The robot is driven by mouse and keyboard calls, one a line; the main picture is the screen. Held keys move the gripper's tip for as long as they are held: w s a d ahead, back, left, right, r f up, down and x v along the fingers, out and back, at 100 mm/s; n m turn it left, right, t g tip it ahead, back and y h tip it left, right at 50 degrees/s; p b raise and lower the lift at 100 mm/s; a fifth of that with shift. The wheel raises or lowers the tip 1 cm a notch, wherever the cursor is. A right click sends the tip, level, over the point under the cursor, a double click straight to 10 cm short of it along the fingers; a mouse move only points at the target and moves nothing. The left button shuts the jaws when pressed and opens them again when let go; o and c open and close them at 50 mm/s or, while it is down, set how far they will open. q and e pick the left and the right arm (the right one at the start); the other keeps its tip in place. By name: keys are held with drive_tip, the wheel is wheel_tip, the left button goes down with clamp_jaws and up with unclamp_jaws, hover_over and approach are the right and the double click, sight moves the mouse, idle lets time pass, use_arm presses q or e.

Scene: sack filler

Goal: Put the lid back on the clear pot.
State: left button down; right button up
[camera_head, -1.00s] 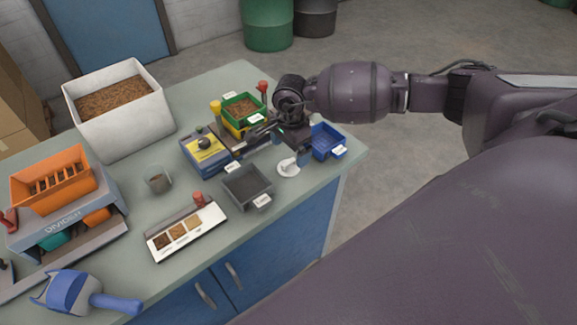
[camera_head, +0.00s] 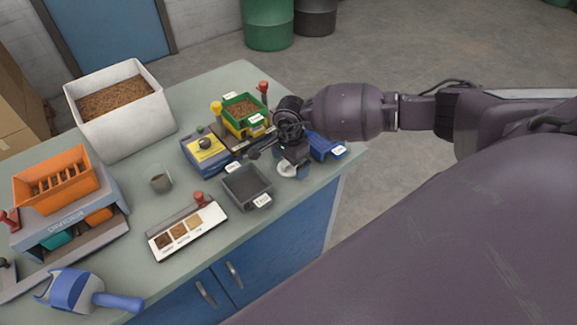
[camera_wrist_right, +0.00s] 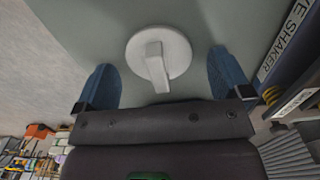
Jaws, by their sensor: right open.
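The clear pot (camera_head: 160,182) stands open on the bench, with dark contents low inside it. The white round lid (camera_head: 287,170) lies flat on the bench near the right edge, its upright grip on top. In the right wrist view the lid (camera_wrist_right: 158,55) lies ahead of and between the two blue fingers. My right gripper (camera_wrist_right: 163,85) is open and empty, with its fingers apart on either side of the lid's grip. In the head view the right gripper (camera_head: 288,163) hangs over the lid and partly hides it. My left gripper is not in view.
A grey tray (camera_head: 246,197) stands left of the lid and a blue tray (camera_head: 328,146) right of it. The shaker with a green tray (camera_head: 242,125) is behind. A sample card (camera_head: 187,243) lies in front of the pot. An orange divider (camera_head: 52,187) stands at left.

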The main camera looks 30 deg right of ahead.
drive_tip(key=c, duration=1)
drive_tip(key=shift+r, duration=0.15)
wheel_tip(320, 180, up, 20)
drive_tip(key=shift+b, duration=0.45)
